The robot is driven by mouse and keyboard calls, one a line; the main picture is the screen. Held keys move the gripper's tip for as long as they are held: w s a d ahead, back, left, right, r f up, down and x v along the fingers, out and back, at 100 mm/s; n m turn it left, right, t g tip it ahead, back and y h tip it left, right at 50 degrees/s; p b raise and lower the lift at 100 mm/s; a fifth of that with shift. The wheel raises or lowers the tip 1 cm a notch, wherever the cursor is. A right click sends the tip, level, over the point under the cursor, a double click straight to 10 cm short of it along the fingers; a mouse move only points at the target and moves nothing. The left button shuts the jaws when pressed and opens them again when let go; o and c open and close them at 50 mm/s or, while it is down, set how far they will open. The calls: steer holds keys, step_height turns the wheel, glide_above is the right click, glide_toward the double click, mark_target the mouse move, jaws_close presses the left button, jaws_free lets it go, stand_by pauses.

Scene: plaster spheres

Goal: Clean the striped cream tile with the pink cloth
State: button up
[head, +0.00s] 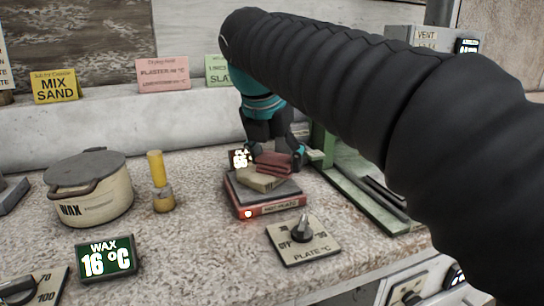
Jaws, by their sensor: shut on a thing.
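My gripper (273,152) points down over the hot plate, shut on a folded dark pink cloth (272,160). The cream tile (258,181) lies on the dark top of the hot plate (268,209). The cloth is at the tile's back right edge and overlaps it in the picture; I cannot tell whether they touch. Stripes on the tile are too small to make out, and its back part is hidden by the cloth.
The hot plate's front has an orange light lit; a dial panel (303,240) stands before it. A wax pot (89,188) and yellow-handled tool (160,182) are at left, near a "WAX 16 °C" display (106,259). A green rack (362,193) is right. Bench between is clear.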

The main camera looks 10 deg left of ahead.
steer(key=shift+s+d, duration=0.2)
steer(key=shift+d, duration=0.55)
steer(key=shift+w+a, duration=0.25)
steer(key=shift+a, duration=0.8)
steer(key=shift+w+a, duration=0.25)
steer(key=shift+a, duration=0.8)
steer(key=shift+d+r, duration=0.1)
steer(key=shift+s+d+r, duration=0.15)
steer(key=shift+d+r, duration=0.2)
steer(key=shift+d, duration=0.15)
steer(key=shift+s+d+r, duration=0.1)
steer(key=shift+d+r, duration=0.2)
steer(key=shift+d, duration=0.2)
steer(key=shift+r, duration=0.15)
steer(key=shift+r, duration=1.1)
